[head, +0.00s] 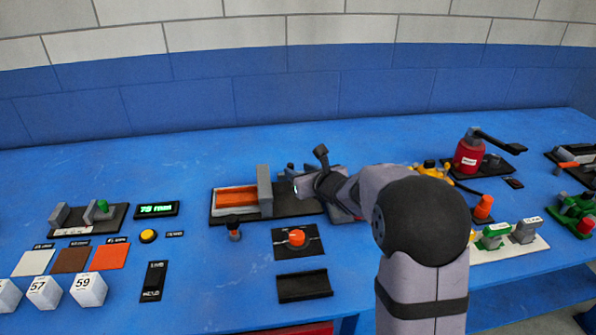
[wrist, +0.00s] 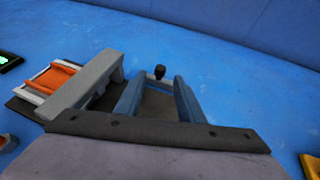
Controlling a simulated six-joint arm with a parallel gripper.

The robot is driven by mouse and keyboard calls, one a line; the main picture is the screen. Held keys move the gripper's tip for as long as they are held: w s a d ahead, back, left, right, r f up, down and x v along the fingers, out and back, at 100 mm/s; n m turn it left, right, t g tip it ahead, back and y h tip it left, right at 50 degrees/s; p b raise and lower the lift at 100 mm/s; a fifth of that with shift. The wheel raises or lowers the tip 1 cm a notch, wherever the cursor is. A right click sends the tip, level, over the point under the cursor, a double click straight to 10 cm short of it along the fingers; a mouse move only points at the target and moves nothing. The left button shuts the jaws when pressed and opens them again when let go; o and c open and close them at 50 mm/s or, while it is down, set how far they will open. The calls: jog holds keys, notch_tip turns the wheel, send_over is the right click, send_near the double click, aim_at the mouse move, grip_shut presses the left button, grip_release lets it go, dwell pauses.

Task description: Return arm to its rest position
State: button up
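My arm (head: 425,235) rises at the right of centre in the head view and bends left over the bench. My gripper (head: 297,174) is at the far end of it, beside the grey upright block (head: 264,190), and is partly hidden by my own wrist. In the wrist view the two blue-grey fingers of my gripper (wrist: 157,92) stand apart with nothing held between them. A small black knob (wrist: 160,72) shows beyond the fingertips. I cannot tell the gripper's exact height above the bench.
An orange-topped tray (head: 236,199) adjoins the grey block. An orange knob (head: 297,237) and a black holder (head: 304,286) sit in front. A red canister (head: 468,156) stands at the right. Numbered white cubes (head: 88,290) lie front left. The blue bench (head: 150,170) is clear at the back.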

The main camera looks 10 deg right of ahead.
dwell(0.3)
jog(key=shift+s+a+r+n, duration=0.15)
jog(key=shift+a+r+n, duration=0.05)
jog(key=shift+n, duration=0.1)
jog(key=s+a+r+n+g+y+p, duration=0.1)
jog(key=s+a+r+n+g+p, duration=0.2)
jog(key=s+n+p, duration=0.5)
jog(key=s+a+r+n+g+y+p, duration=0.1)
jog(key=s+a+n+g+p, duration=0.25)
jog(key=s+n, duration=0.75)
jog(key=s+d+n+g+h+p, duration=0.2)
jog(key=s+n, duration=0.4)
jog(key=s, duration=0.4)
jog(key=s+d+r+n+g+h+p, duration=0.1)
jog(key=s+d+n+g+h+p, duration=0.2)
jog(key=s+d+n+p, duration=0.3)
jog(key=s+d+n+g, duration=0.1)
jog(key=s, duration=0.3)
jog(key=shift+r, duration=0.3)
jog(key=shift+g+p, duration=0.25)
jog(key=shift+p, duration=0.05)
